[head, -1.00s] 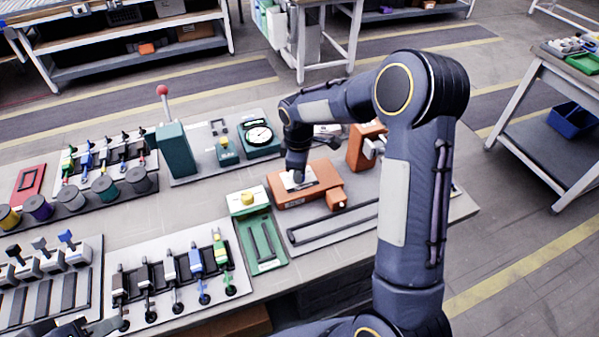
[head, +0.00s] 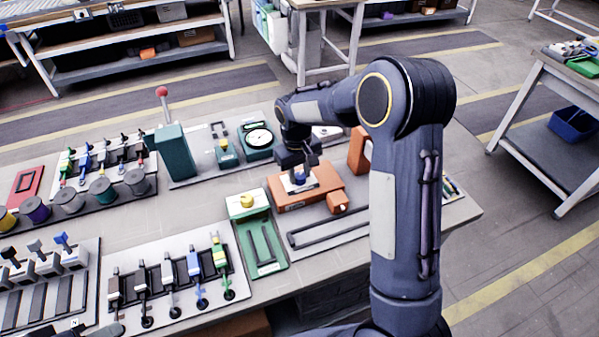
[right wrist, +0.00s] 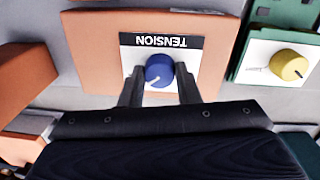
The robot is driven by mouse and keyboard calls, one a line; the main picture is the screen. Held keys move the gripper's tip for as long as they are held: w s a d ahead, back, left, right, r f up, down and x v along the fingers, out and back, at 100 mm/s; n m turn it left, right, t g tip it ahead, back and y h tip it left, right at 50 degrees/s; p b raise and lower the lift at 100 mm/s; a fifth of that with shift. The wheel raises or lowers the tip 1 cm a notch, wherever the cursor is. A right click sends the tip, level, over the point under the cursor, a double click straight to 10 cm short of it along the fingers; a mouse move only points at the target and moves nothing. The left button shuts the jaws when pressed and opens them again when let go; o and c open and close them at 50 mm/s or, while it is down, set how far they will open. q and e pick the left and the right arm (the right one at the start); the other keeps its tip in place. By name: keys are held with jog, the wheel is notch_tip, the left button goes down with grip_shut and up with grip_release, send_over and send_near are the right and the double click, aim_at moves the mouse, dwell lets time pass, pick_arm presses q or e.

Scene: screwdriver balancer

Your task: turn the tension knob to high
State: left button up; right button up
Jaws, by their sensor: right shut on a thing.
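The orange tension unit (head: 322,190) stands on the bench right of centre in the head view. Its blue tension knob (right wrist: 159,70) sits below a black label reading TENSION, which appears upside down in the right wrist view. A pale mark shows low on the knob's face; its exact setting is not readable. My right gripper (right wrist: 159,84) points down at the unit, with one finger on each side of the knob, shut on it. In the head view my right gripper (head: 298,172) partly covers the knob. My left gripper is not clearly seen.
A green unit with a yellow knob (right wrist: 289,65) stands close beside the orange unit. A teal gauge (head: 259,138) and a teal stand with a red-balled lever (head: 175,150) are behind it. Colored spools and tool racks fill the left. A grey slotted plate (head: 330,228) lies in front.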

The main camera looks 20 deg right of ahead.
aim_at(298, 176)
jog(key=shift+m, duration=1.1)
jog(key=shift+w, duration=0.1)
jog(key=o, duration=1)
jog(key=shift+r, duration=0.1)
notch_tip(298, 176, up, 8)
jog(key=shift+a+f, duration=0.15)
jog(key=shift+f, duration=0.1)
jog(key=shift+r, duration=0.1)
